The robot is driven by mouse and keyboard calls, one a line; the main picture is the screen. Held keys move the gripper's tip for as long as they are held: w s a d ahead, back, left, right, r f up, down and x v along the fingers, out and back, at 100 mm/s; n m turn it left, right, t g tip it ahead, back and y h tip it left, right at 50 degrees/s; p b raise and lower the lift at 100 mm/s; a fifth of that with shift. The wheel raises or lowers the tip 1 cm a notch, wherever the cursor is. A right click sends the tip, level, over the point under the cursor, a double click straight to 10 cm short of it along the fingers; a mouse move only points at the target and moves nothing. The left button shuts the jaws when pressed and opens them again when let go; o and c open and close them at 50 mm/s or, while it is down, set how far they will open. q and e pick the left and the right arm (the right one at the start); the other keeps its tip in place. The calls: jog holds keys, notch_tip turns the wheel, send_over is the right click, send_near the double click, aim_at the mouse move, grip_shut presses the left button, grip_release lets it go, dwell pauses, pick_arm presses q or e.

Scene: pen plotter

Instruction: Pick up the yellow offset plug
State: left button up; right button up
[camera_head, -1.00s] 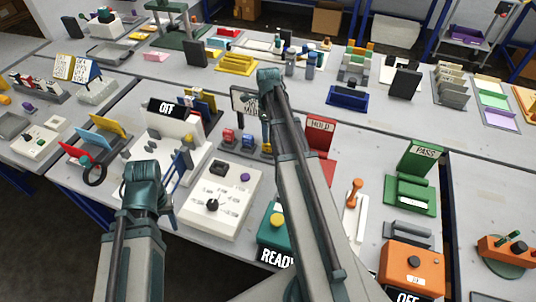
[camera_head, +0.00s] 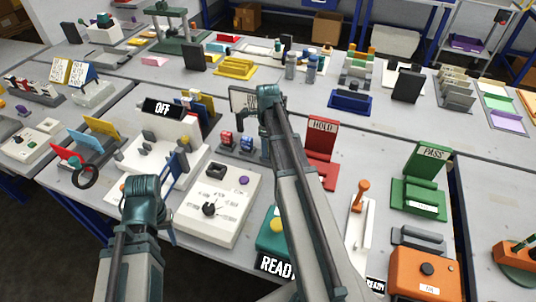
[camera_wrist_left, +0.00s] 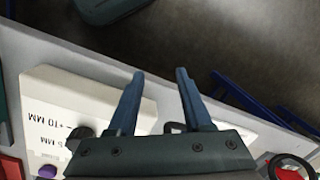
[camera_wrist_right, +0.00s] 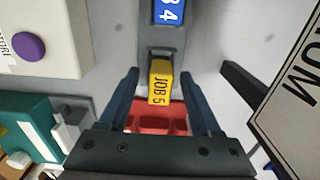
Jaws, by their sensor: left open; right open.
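A yellow block labelled "JOB 5" (camera_wrist_right: 158,85) shows in the right wrist view and looks like the yellow offset plug. My right gripper (camera_wrist_right: 158,70) is open, with one finger on each side of this block. I see gaps between the fingers and the block; its height relative to the fingertips is unclear. In the head view my right arm hides this spot. My left gripper (camera_wrist_left: 160,76) is open and empty near the table's front edge, by the white control box (camera_wrist_left: 85,98).
A blue block (camera_wrist_right: 168,10) and a red piece (camera_wrist_right: 158,117) lie close to the yellow block. A sign board (camera_wrist_right: 295,95) stands to the right. In the head view, the teal READY box (camera_head: 270,235) and red HOLD stand (camera_head: 322,140) flank my right arm.

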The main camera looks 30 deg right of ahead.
grip_shut()
jog(key=shift+r, duration=0.15)
dwell(0.4)
notch_tip(320, 180, up, 10)
jog(key=p, duration=1)
